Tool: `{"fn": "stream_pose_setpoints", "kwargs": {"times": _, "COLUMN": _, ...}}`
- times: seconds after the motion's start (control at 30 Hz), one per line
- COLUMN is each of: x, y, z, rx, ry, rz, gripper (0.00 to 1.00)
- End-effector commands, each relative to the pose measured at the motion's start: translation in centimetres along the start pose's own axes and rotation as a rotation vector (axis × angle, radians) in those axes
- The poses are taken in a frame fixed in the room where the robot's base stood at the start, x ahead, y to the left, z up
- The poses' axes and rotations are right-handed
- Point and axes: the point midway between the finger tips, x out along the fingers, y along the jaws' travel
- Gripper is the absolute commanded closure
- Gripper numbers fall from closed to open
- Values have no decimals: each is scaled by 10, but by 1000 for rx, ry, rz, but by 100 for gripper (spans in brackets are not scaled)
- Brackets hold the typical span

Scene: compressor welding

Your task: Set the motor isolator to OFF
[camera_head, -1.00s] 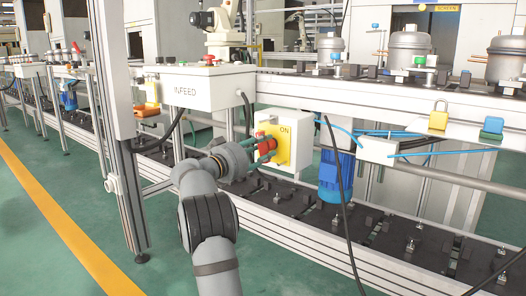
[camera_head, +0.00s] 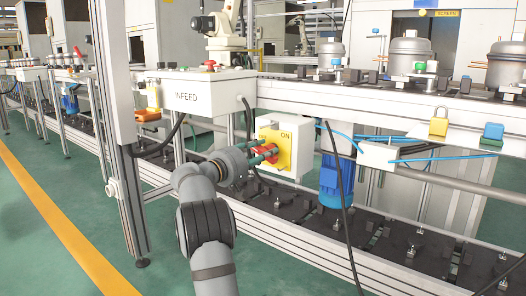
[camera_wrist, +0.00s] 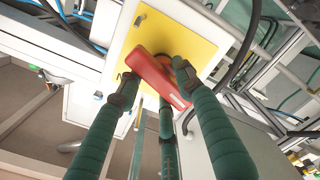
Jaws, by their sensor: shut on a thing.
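The motor isolator is a white box (camera_head: 305,150) with a yellow face plate (camera_head: 284,150), marked ON at its upper right. Its red handle (camera_head: 260,160) is partly hidden behind my fingers in the head view. In the wrist view the red handle (camera_wrist: 160,82) lies at a slant across the yellow plate (camera_wrist: 185,38), from upper left to lower right. My gripper (camera_head: 266,153) reaches the front of the isolator from the left. In the wrist view its green-sleeved fingers (camera_wrist: 157,79) are shut on the handle, one on each side.
The INFEED control box (camera_head: 188,92) stands to the left of the isolator. A blue motor (camera_head: 336,180) and a hanging black cable are to its right.

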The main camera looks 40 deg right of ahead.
Motion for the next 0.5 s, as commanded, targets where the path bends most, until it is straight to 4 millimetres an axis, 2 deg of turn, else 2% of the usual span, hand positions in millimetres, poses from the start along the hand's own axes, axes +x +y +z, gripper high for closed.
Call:
{"fn": "stream_pose_setpoints", "kwargs": {"times": 0.03, "x": 4, "y": 7, "z": 3, "rx": -38, "ry": -7, "rz": 10, "gripper": 91}}
{"fn": "stream_pose_setpoints", "kwargs": {"times": 0.5, "x": 4, "y": 8, "z": 0, "rx": -317, "ry": -4, "rz": 13, "gripper": 91}}
